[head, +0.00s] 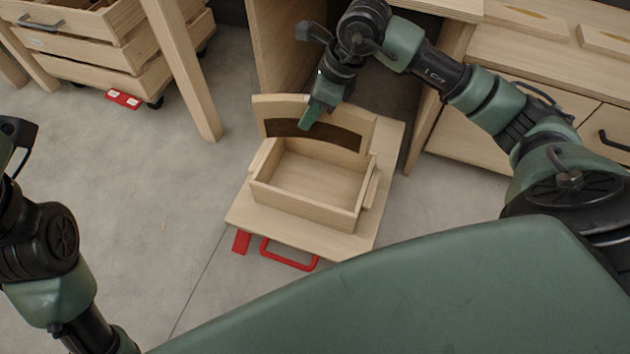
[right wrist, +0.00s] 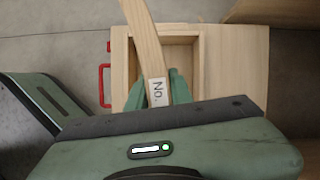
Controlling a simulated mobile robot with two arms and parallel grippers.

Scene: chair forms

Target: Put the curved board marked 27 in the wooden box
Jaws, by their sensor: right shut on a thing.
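My right gripper (head: 310,122) is shut on a light wooden curved board (head: 350,115), holding it by its upper edge. In the head view the board is at the far side of the wooden box (head: 300,208), with a dark curved band across its face. In the right wrist view the board (right wrist: 142,30) crosses over the open box (right wrist: 121,70), and a white label reads "No."; any number is hidden. I cannot tell whether the board touches the box. The box looks empty where its inside shows. My left gripper is outside the frame; only its arm shows.
The box stands on a low wooden platform (head: 377,220) with a red handle (head: 290,263) at its near side. A wooden table leg (head: 185,70) stands at the left. Drawers (head: 490,145) stand at the right. Grey floor is clear left of the platform.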

